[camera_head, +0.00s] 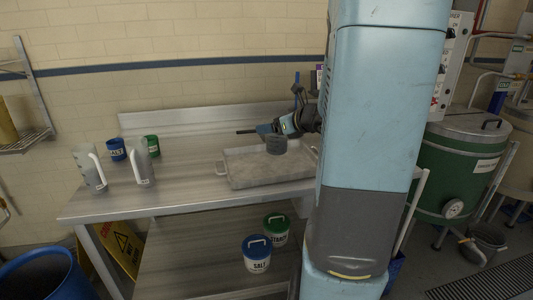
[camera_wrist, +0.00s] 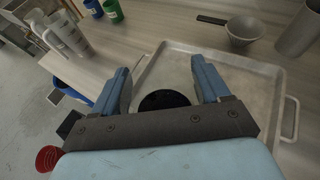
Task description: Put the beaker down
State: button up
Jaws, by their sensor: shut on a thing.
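A dark grey beaker (camera_head: 277,146) is at my gripper (camera_head: 268,131), over the back part of the metal tray (camera_head: 270,178) on the bench. In the wrist view, my gripper (camera_wrist: 166,82) has its two blue fingers on either side of the beaker's round, dark top (camera_wrist: 163,101). The jaws are shut on it. The beaker looks upright. I cannot tell whether its base touches the tray. Its lower part is hidden in the wrist view. The tray rim also shows in the wrist view (camera_wrist: 225,54).
Two pitchers (camera_head: 90,168) (camera_head: 143,166), a blue jar (camera_head: 116,149) and a green jar (camera_head: 152,146) stand left on the bench. Two lidded tubs (camera_head: 257,255) (camera_head: 276,230) sit below.

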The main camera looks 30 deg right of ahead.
jog(key=shift+w+d+f, duration=0.75)
jog(key=shift+w+f, duration=1.25)
jog(key=shift+f, duration=0.1)
jog(key=shift+w+d+f, duration=0.8)
jog(key=shift+w+f, duration=1.15)
jog(key=shift+f, duration=0.1)
jog(key=shift+w+d+f, duration=0.75)
jog(key=shift+w+f, duration=1.25)
jog(key=shift+f, duration=0.1)
jog(key=shift+f, duration=0.1)
jog(key=o, duration=1.2)
jog(key=shift+c, duration=0.2)
